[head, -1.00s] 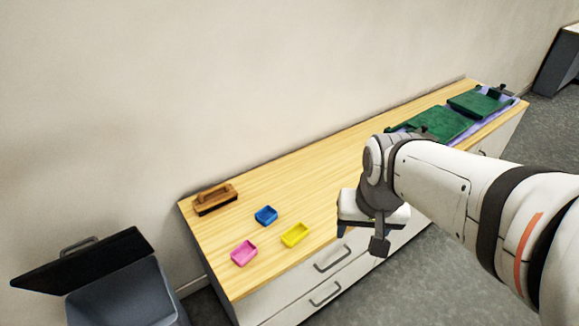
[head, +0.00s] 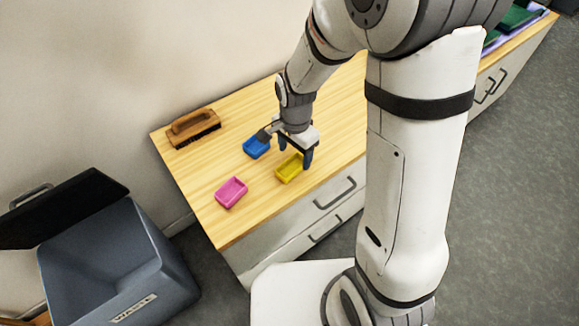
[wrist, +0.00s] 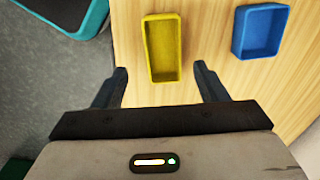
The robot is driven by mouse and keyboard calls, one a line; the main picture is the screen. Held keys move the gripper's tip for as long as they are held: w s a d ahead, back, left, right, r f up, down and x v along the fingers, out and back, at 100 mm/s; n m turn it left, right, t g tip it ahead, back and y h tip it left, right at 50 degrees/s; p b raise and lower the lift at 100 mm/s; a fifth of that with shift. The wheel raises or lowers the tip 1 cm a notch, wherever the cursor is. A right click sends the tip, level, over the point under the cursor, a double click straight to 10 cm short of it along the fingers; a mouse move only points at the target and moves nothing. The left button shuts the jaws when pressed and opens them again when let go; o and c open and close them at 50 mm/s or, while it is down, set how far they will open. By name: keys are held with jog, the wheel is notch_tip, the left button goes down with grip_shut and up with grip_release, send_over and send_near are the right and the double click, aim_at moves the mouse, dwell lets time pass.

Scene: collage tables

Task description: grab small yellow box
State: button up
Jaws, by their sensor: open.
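The small yellow box (head: 289,168) is an open-topped tray on the wooden cabinet top, near its front edge. My gripper (head: 296,158) is over the cabinet, close to the box, pointing down with its fingers apart. In the wrist view the yellow box (wrist: 162,48) lies ahead of the gap between the open fingers (wrist: 161,85), with its near end close to the fingertip line. Nothing is held. Whether the fingertips are level with the box cannot be told.
A blue box (head: 256,146) sits just behind the yellow one, and a pink box (head: 231,193) to its left. A brush (head: 193,128) lies at the back left. An open grey bin (head: 115,265) stands on the floor at the left.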

aim_at(293, 169)
jog(key=f, duration=0.4)
jog(key=shift+w+a+f+b, duration=0.15)
jog(key=shift+w+f+b, duration=0.05)
jog(key=shift+f+b, duration=0.15)
jog(key=shift+r, duration=0.1)
jog(key=c, duration=1)
